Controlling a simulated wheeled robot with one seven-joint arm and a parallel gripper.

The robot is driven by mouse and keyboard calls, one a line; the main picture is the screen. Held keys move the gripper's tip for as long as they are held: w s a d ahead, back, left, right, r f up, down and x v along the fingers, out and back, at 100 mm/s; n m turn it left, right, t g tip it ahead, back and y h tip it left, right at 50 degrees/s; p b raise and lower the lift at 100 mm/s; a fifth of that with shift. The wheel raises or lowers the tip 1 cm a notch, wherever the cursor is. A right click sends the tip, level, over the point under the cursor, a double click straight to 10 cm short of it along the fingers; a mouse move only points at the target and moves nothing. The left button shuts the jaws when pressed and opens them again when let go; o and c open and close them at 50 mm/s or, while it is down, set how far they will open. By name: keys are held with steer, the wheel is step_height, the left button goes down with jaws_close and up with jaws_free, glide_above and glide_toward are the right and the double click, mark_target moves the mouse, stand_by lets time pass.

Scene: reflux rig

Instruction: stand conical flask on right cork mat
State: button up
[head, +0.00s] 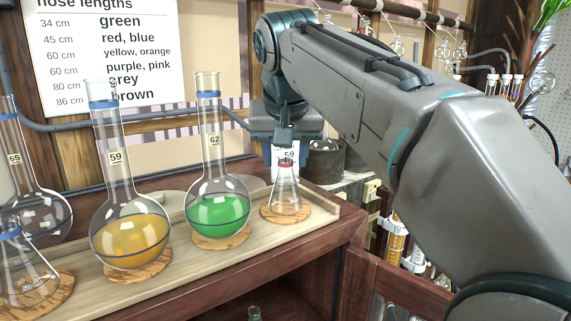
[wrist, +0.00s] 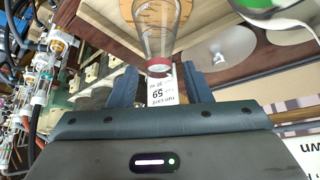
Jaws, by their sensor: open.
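The conical flask (head: 287,194) is clear, with a red band at its neck, and stands upright on the right cork mat (head: 270,214) at the right end of the wooden shelf. In the wrist view the flask (wrist: 158,35) points its neck toward me, with the cork mat (wrist: 128,10) behind its base. My gripper (head: 285,140) is at the top of the flask. In the wrist view my gripper (wrist: 158,69) is open, its two fingers apart on either side of the neck and a white tag marked 59. Gaps show on both sides.
A round flask of green liquid (head: 217,214) stands on a mat just left. Further left are a round flask of orange liquid (head: 130,242), an empty round flask (head: 40,212) and another conical flask (head: 24,274) with a blue band. A dark pot (head: 326,162) is behind on the right.

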steer(key=v, duration=0.9)
steer(key=shift+p, duration=0.45)
stand_by(3.1)
